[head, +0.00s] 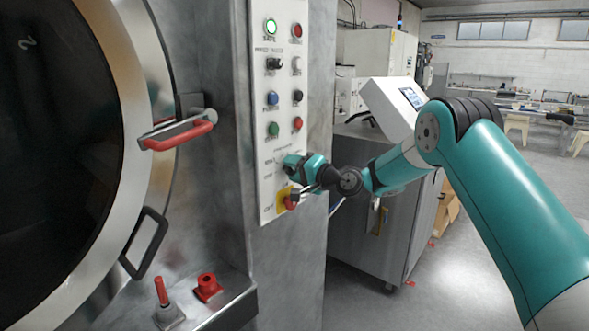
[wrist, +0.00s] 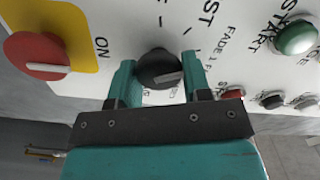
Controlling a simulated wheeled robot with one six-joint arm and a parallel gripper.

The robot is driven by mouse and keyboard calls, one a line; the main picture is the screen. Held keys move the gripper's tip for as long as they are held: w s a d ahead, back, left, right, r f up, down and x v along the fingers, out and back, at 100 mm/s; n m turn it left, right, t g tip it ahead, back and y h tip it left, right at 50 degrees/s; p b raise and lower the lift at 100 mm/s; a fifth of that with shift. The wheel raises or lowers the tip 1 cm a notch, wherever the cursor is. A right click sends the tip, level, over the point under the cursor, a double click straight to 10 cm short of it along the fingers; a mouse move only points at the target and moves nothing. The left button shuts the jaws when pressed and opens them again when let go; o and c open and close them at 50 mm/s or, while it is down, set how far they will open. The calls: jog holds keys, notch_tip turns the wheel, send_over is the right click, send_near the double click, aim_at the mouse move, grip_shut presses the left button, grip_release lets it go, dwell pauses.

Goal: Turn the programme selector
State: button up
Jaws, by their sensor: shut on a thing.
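The programme selector (wrist: 155,66) is a round black knob with a light pointer mark, on the white control panel (head: 265,120). In the wrist view it sits between the two teal fingers of my gripper (wrist: 158,80), one on each side, and the gripper is shut on it. The pointer mark lies toward the lower right of the knob in that view. In the head view my gripper (head: 290,164) is at the lower part of the panel and hides the knob. Printed labels surround the knob and are partly covered.
A red rotary switch on a yellow plate (wrist: 80,20) is close to the left of my gripper. A green start button (wrist: 297,38) is to the right. The washer door's red handle (head: 185,136) is left of the panel. Open floor (head: 480,240) lies at the right.

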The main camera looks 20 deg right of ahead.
jog(key=shift+d+f+m+p, duration=0.1)
jog(key=shift+m+p, duration=1.45)
jog(key=shift+m, duration=3.45)
jog(key=o, duration=0.8)
jog(key=shift+o, duration=0.2)
jog(key=b+v, duration=0.6)
jog(key=v, duration=1.1)
jog(key=shift+s, duration=0.1)
